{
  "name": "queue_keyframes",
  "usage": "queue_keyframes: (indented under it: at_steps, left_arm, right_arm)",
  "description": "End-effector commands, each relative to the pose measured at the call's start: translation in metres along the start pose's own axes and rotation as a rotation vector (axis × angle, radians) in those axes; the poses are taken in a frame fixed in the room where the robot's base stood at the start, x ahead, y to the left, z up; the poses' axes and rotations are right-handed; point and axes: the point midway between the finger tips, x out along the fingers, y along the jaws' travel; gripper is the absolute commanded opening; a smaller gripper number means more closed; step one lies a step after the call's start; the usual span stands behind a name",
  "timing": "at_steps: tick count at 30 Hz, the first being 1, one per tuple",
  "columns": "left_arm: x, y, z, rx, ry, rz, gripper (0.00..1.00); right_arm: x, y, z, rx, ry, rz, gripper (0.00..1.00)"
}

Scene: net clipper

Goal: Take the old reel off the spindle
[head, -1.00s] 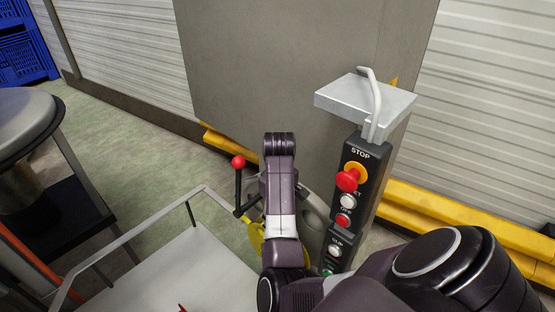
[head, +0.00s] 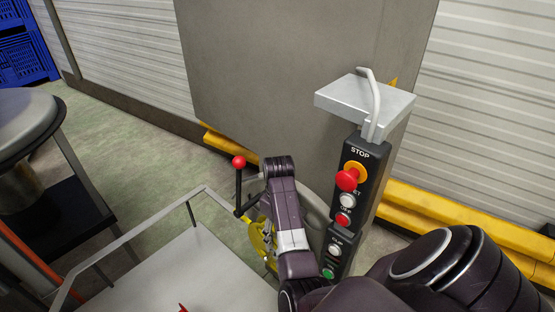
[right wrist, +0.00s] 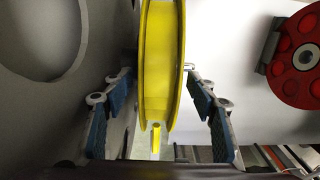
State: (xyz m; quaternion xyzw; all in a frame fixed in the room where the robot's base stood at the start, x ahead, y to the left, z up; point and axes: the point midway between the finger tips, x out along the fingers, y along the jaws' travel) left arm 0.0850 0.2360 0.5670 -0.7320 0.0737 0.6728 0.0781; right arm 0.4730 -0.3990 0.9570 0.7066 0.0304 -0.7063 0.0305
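The yellow reel (right wrist: 160,75) stands edge-on in the middle of the right wrist view. My right gripper (right wrist: 155,95) is open, with its blue-padded fingers on either side of the reel. Gaps show between the pads and the reel's flanges, most clearly low down. In the head view part of the yellow reel (head: 261,238) shows beside my right arm, which covers the rest. The right gripper's fingers are hidden there. I cannot make out the spindle. My left gripper is in neither current view.
A control post (head: 352,200) with a red stop button stands right of my right arm. A red-knobbed lever (head: 238,162) rises just left of the arm. A pale railed surface (head: 190,265) lies at lower left. A red disc (right wrist: 297,57) is at right in the wrist view.

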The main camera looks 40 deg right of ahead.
Motion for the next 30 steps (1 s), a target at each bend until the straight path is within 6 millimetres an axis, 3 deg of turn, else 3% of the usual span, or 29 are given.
queue_keyframes:
  at_steps: [2, 14, 30]
  left_arm:
    - [0.0002, -0.0008, -0.0029, -0.001, 0.004, -0.001, 0.0]
    - [0.0001, -0.0015, -0.0078, -0.001, 0.012, -0.002, 0.0]
    - [0.0, -0.0011, -0.0067, 0.0, 0.01, -0.001, 0.0]
  right_arm:
    - [-0.0001, 0.0, 0.0, 0.0, 0.0, 0.0, 0.44]
    - [-0.0005, 0.0001, 0.0, 0.0, 0.0, 0.0, 0.0]
    - [-0.0018, 0.0005, -0.0013, 0.0, 0.002, 0.001, 0.0]
